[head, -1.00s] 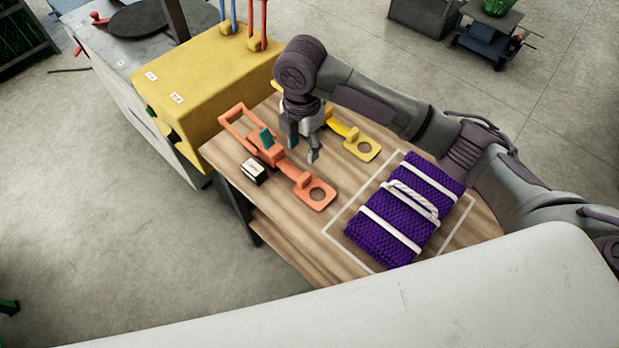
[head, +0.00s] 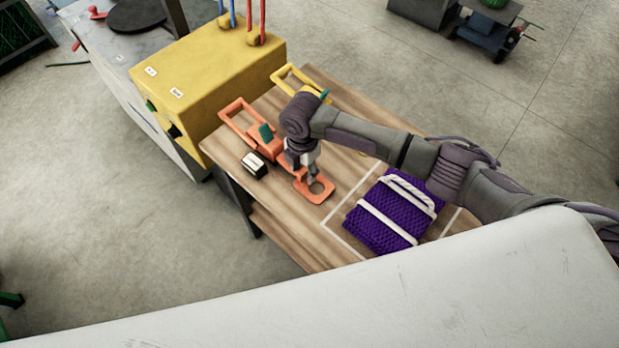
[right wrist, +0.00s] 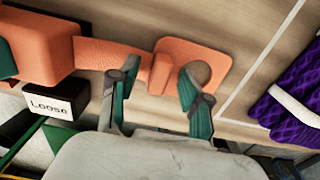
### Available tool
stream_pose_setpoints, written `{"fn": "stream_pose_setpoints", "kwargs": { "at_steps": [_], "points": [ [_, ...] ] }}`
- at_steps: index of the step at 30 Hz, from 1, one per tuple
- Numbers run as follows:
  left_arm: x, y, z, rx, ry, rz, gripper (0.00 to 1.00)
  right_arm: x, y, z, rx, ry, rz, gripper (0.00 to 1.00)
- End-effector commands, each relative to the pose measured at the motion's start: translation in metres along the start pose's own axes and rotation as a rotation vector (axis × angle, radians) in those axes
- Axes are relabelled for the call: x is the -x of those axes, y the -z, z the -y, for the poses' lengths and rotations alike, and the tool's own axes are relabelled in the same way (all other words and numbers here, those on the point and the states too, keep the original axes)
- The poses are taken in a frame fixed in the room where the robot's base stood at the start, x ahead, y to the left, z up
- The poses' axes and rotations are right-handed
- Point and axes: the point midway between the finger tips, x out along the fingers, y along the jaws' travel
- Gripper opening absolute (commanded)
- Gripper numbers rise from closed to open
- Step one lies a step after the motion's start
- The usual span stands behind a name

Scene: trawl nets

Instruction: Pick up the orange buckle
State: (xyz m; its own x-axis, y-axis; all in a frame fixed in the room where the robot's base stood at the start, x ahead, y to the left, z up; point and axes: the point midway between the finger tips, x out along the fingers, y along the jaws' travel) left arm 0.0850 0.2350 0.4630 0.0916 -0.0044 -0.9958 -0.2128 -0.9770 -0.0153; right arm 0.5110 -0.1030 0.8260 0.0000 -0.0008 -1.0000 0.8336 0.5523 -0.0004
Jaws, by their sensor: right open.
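The orange buckle (head: 317,190) lies on the wooden table (head: 290,228). It has a frame at its far left end, a green tab in the middle and a plate with a round hole at its near right end. My right gripper (head: 311,180) is over the hole end, partly hiding the buckle. In the right wrist view, its two teal fingers (right wrist: 152,95) are spread, with the raised orange block of the buckle (right wrist: 162,75) between and beyond them. I see no grip on it. My left gripper is in no view.
A small block marked "Loose" (right wrist: 55,105) stands beside the buckle. A yellow buckle (head: 290,78) lies behind, partly hidden by my right arm. A purple net bundle with white straps (head: 385,225) lies to the right. A yellow box (head: 215,85) stands behind left.

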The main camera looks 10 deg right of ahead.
Motion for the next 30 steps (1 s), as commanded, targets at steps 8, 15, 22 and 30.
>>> {"fn": "stream_pose_setpoints", "kwargs": {
  "at_steps": [8,15,22,30],
  "points": [
    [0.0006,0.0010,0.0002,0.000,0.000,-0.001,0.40,-0.0072,0.0000,0.0001,0.000,-0.001,0.000,0.48],
    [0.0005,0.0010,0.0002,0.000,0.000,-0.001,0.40,-0.0068,0.0000,0.0000,0.000,-0.001,0.000,0.15],
    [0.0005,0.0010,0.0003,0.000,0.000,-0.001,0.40,-0.0066,0.0000,0.0000,0.000,-0.001,0.000,0.00],
    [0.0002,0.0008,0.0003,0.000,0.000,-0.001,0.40,-0.0050,-0.0002,-0.0005,0.000,-0.002,0.000,0.00]
  ]
}}
